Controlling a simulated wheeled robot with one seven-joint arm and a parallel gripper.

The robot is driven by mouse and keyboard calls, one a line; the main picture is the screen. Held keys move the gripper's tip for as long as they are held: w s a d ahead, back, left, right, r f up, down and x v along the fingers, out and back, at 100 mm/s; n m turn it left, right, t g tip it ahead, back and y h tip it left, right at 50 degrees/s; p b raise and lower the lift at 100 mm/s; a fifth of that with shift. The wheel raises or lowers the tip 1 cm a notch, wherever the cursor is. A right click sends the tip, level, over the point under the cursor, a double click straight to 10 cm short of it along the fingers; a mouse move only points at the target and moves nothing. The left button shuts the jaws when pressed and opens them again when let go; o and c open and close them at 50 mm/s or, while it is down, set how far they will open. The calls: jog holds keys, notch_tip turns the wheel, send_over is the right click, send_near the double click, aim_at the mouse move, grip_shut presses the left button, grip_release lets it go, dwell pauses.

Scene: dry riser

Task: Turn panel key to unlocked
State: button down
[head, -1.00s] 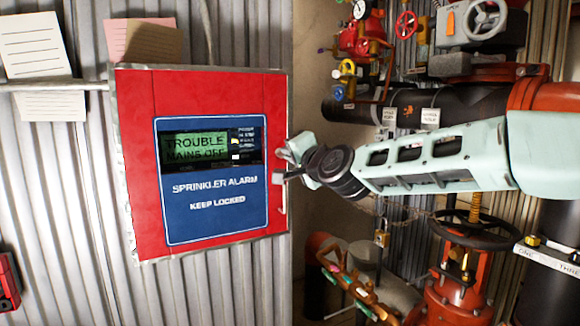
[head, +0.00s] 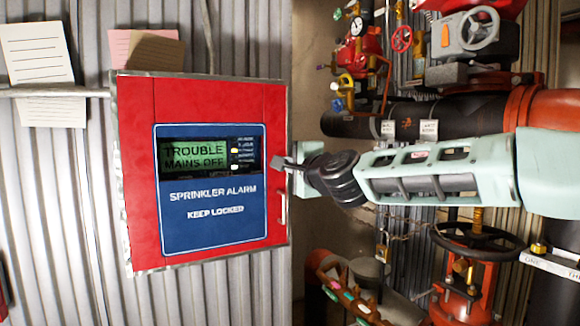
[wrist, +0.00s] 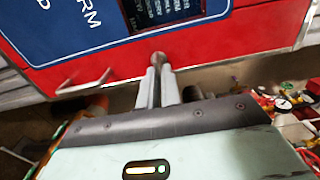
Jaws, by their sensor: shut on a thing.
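The red alarm panel (head: 137,170) fills the left middle of the head view. Its blue face reads "SPRINKLER ALARM KEEP LOCKED", and its display reads "TROUBLE MAINS OFF". My gripper (head: 278,164) is at the panel's right edge, reaching in from the right. In the wrist view my gripper (wrist: 158,82) has its two fingers close together, shut on a small brownish round-headed piece at the panel front, which looks like the panel key (wrist: 157,59). The fingers hide most of the key, and its turned position cannot be read.
A pale handle (head: 284,208) sits on the panel's right edge, just below my gripper. Right of it are a black pipe (head: 350,124), a black handwheel (head: 478,241) and a hanging padlock (head: 382,252). Paper notes (head: 38,55) hang at upper left.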

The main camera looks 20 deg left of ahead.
jog(key=shift+d, duration=0.1)
jog(key=c, duration=1.6)
grip_release()
jog(key=b+v, duration=0.5)
jog(key=v, duration=1.2)
jog(key=shift+s+d, duration=0.1)
jog(key=shift+s, duration=0.05)
